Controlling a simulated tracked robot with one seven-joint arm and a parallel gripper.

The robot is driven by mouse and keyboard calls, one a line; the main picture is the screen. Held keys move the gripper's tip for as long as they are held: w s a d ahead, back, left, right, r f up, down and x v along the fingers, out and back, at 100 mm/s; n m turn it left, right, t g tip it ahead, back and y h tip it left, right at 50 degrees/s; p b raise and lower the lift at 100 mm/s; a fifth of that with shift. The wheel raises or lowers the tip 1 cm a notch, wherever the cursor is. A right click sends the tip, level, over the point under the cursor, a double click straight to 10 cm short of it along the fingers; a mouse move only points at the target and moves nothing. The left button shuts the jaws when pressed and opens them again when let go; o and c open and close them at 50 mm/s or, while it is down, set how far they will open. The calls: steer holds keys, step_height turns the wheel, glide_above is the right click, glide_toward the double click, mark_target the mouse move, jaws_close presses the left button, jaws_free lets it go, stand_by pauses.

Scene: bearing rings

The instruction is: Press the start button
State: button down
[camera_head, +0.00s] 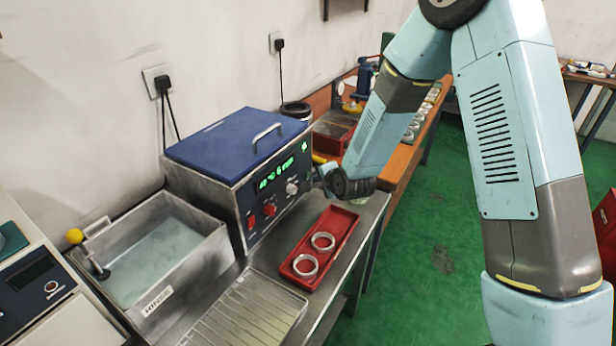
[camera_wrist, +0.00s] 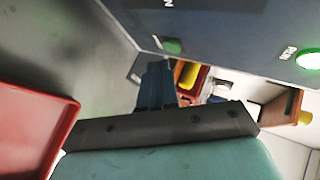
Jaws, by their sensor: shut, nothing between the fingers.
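The cleaning machine (camera_head: 228,178) is a steel box with a blue lid and a dark front panel with a lit green display. In the wrist view its panel (camera_wrist: 225,35) fills the top. A green button (camera_wrist: 172,46) sits low on the panel, just beyond my fingertips; I cannot tell whether they touch it. A bright green round light (camera_wrist: 308,59), marked RUN, is at the right edge; a green light also shows on the panel in the head view (camera_head: 304,146). My gripper (camera_wrist: 157,68) is shut and empty. In the head view it is at the panel's right end, partly hidden by my wrist.
A red tray (camera_head: 340,222) with two metal rings (camera_head: 322,241) lies on the steel bench before the machine. A water-filled rinse basin (camera_head: 150,290) and a wire rack (camera_head: 245,315) are at the left. A wooden bench (camera_head: 402,160) with parts stands behind.

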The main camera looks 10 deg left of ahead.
steer(key=shift+s+d, duration=0.3)
steer(key=shift+d, duration=0.65)
steer(key=shift+s+d, duration=0.35)
steer(key=shift+d, duration=0.55)
steer(key=shift+s+d, duration=0.3)
steer(key=shift+d, duration=0.65)
